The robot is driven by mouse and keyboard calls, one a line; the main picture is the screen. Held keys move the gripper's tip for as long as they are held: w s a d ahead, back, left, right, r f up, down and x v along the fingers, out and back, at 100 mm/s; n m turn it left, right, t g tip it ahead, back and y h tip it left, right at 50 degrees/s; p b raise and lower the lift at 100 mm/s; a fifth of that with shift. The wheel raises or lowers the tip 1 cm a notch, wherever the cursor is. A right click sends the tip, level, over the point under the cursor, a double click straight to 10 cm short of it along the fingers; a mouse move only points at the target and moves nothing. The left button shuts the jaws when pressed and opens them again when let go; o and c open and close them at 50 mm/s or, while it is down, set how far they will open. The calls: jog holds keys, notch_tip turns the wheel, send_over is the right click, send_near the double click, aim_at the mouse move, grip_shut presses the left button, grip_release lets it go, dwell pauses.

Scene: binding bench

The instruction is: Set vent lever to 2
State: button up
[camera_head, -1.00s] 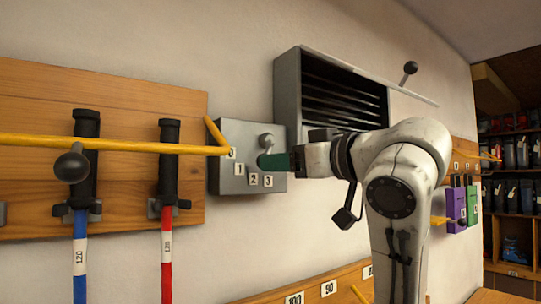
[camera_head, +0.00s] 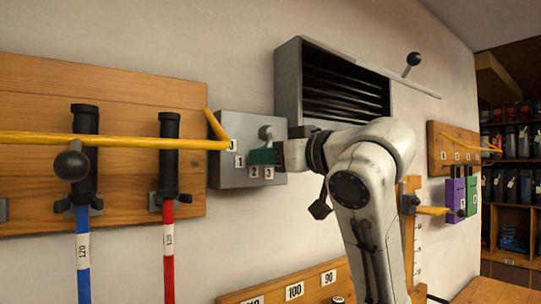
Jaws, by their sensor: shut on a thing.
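The vent lever's grey box (camera_head: 230,177) hangs on the wall in the centre, with a round grey pivot (camera_head: 265,132) and labels 0 to 3 along an arc below it. The lever's green handle (camera_head: 262,156) hangs below the pivot, just above labels 2 (camera_head: 254,172) and 3 (camera_head: 269,172). It looks to lie between them; the exact mark is hard to tell. My gripper (camera_head: 281,155) comes in from the right and is shut on the green handle. The fingertips are small and partly hidden.
A louvred vent (camera_head: 335,85) is above the box.

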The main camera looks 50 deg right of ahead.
jog(key=c, duration=0.4)
jog(key=shift+s+d+n, duration=0.1)
jog(key=shift+d+n, duration=0.25)
jog(key=shift+n, duration=0.65)
jog(key=o, duration=1)
jog(key=shift+f, duration=0.1)
jog(key=s+b, duration=0.1)
jog(key=s, duration=0.2)
jog(key=s+a+b, duration=0.1)
jog(key=s, duration=0.3)
jog(key=s+b, duration=0.1)
jog(key=s, duration=0.2)
jog(key=shift+s+a+b, duration=0.15)
jog(key=shift+s+b, duration=0.15)
jog(key=shift+s, duration=0.1)
